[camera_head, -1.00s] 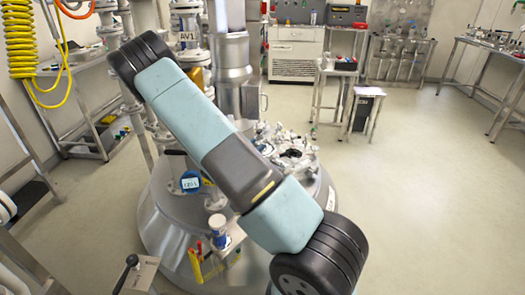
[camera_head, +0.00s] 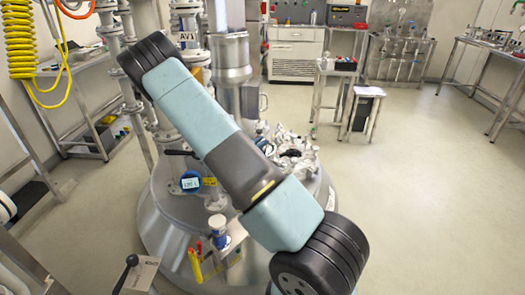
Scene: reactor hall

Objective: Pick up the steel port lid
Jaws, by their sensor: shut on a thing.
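I cannot make out the steel port lid for certain. A round port ringed by pale clamps (camera_head: 291,148) sits on top of the steel reactor vessel (camera_head: 170,238), with a dark patch at its middle. My blue and grey arm crosses the head view from bottom right to upper left, in front of the vessel and partly beside the port. My gripper does not show; the arm seems to hide it, along with whatever it may hold.
A small table (camera_head: 369,93) stands behind. The floor (camera_head: 430,200) to the right is clear.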

